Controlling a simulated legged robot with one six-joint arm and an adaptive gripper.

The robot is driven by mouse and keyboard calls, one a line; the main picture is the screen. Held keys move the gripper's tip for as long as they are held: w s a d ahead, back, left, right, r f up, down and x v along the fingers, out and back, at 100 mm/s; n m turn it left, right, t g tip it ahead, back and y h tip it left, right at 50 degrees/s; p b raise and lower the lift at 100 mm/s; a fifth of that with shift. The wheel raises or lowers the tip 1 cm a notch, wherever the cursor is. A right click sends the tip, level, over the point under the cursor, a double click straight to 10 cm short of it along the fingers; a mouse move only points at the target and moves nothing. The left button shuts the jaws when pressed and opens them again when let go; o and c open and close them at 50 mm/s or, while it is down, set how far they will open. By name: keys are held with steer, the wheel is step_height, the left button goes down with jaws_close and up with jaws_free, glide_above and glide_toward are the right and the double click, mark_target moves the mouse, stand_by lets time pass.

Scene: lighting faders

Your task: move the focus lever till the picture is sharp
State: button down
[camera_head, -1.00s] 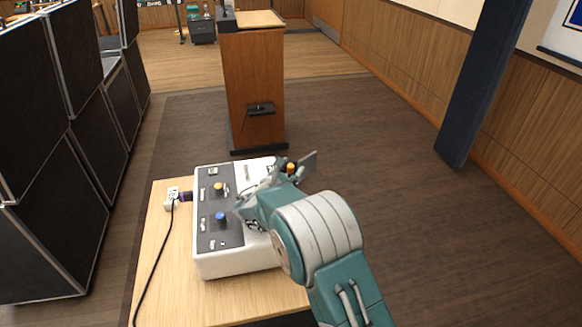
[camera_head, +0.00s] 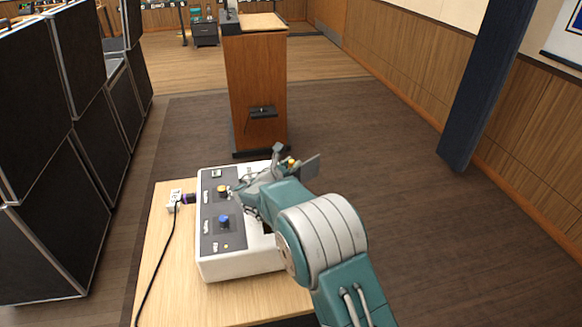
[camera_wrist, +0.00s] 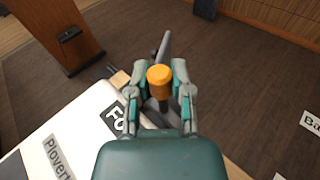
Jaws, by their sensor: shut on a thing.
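The focus lever has an orange knob (camera_wrist: 159,76) at the right side of a white console (camera_head: 240,263). In the head view the knob (camera_head: 291,162) shows just beyond my wrist. My gripper (camera_head: 293,158) is shut on the lever, with one finger on each side of the knob in the wrist view. The lever's base and slot are hidden behind my gripper. No picture that I can judge for sharpness is in view.
The console's dark panel carries a yellow knob (camera_head: 223,190) and a blue knob (camera_head: 224,220). It stands on a wooden table (camera_head: 165,275) with a black cable along the left. A wooden lectern (camera_head: 255,80) stands beyond. Black cases are at left; open floor is at right.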

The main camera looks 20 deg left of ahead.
steer(key=shift+w+d, duration=0.15)
steer(key=c, duration=0.5)
jaws_free()
steer(key=shift+d, duration=0.1)
steer(key=shift+s+a+r, duration=0.1)
steer(key=shift+s+a, duration=0.15)
steer(key=shift+s, duration=0.1)
steer(key=v, duration=1.1)
steer(key=shift+s, duration=0.1)
